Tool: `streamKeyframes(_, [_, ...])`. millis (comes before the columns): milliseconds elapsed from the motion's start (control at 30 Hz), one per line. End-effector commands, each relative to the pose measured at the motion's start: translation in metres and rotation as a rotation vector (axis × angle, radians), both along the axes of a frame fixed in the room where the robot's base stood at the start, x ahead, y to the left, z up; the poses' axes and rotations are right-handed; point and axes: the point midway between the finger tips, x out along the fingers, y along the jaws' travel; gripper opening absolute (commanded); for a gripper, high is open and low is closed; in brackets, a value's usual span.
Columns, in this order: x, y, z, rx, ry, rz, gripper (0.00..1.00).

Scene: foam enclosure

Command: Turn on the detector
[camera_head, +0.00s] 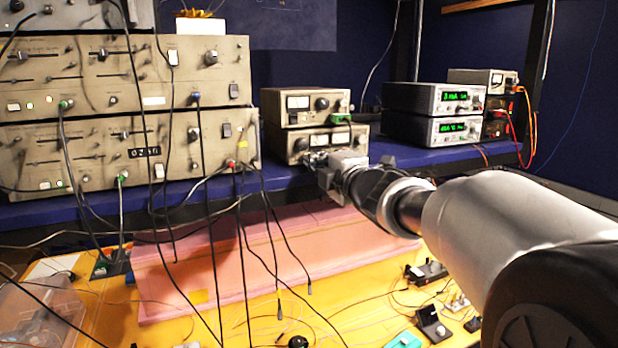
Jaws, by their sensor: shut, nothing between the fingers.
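No readable label shows which unit is the detector. Two small beige meter units are stacked on the blue shelf at the centre, an upper one (297,117) and a lower one (352,143). Each has a dial window and dark knobs. My gripper (316,164) is shut and empty at the lower front of the lower unit. It hides part of that front, and I cannot tell whether it touches. Large beige rack units, an upper one (228,72) and a lower one (222,172), stand at the left with switches, knobs and lit green lamps.
Black cables hang before the left rack. Below are pink foam (200,285) and an orange table (365,312) with small parts and wires.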

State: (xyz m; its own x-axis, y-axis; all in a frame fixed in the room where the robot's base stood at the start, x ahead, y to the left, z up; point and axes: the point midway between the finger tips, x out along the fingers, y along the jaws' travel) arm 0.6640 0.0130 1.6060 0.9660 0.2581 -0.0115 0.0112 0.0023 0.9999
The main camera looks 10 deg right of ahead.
Motion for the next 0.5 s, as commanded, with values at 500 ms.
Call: streamKeyframes(500, [0.0017,0.0015,-0.0055,0.022,-0.084,0.002,0.0])
